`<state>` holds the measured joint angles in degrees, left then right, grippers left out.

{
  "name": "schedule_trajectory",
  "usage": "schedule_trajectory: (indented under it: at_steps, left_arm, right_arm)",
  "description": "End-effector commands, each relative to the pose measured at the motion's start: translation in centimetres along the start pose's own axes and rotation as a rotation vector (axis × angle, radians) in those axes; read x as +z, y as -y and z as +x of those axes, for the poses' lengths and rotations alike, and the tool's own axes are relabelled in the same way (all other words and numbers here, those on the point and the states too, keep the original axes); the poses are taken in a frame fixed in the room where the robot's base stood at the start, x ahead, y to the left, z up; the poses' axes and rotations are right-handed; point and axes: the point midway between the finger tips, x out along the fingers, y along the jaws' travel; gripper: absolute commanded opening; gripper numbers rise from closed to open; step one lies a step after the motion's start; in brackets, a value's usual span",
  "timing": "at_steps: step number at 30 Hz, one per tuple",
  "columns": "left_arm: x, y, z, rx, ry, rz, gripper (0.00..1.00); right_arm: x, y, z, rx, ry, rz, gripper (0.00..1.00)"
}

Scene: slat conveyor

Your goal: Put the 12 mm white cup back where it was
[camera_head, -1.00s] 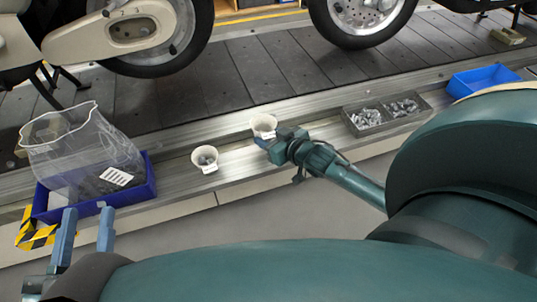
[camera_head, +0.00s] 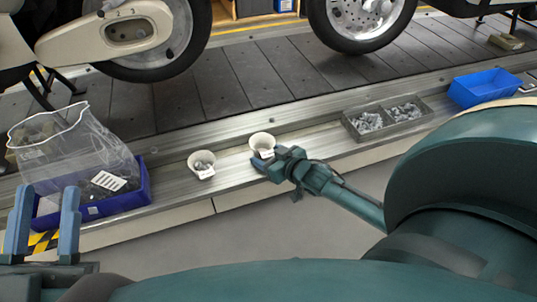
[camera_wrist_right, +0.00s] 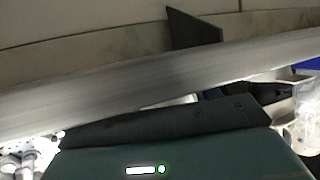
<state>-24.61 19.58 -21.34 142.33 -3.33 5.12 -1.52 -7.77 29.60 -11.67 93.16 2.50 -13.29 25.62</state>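Two white cups with labels show in the head view; the label print is too small to read. One cup (camera_head: 262,142) is at my right gripper (camera_head: 262,166), which is shut on it low on its near side. It looks upright, at the metal ledge; whether it touches the ledge is unclear. The other cup (camera_head: 201,161), holding small grey parts, stands on the ledge to the left. My left gripper (camera_head: 44,222) is open and empty, in front of the blue bin at left. In the right wrist view, dark fingers (camera_wrist_right: 185,72) show, but no clear cup.
The metal ledge (camera_head: 170,178) runs along the slat conveyor (camera_head: 240,85). A blue bin (camera_head: 122,205) with a clear bag stands at left. A grey divided tray (camera_head: 385,136) of metal parts and an empty blue bin (camera_head: 485,86) stand at right. Motorcycles stand behind.

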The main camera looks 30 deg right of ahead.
Motion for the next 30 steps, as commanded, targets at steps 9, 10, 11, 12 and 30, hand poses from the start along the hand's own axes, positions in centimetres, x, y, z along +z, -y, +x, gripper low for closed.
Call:
schedule_trajectory:
  at_steps: [9,10,11,12,30]
  left_arm:
    - [0.0,0.0,0.0,0.000,0.000,0.000,0.36]
    - [-0.1,0.0,0.0,0.000,0.000,0.000,0.36]
    - [-0.1,0.0,0.1,0.000,0.001,0.000,0.36]
    - [-0.3,0.1,0.2,0.000,0.001,-0.001,0.36]
    - [2.5,-1.3,-2.4,-0.032,0.281,-0.108,0.36]
  right_arm:
    - [-0.1,0.0,0.0,0.000,0.000,-0.001,0.68]
    - [-0.2,0.0,-0.1,0.000,0.000,-0.001,0.68]
    - [-0.3,0.0,-0.1,0.000,-0.001,-0.001,0.68]
    - [-0.4,0.0,-0.4,0.000,0.001,-0.001,0.68]
    - [-0.4,0.0,-11.2,0.001,0.003,0.001,0.68]
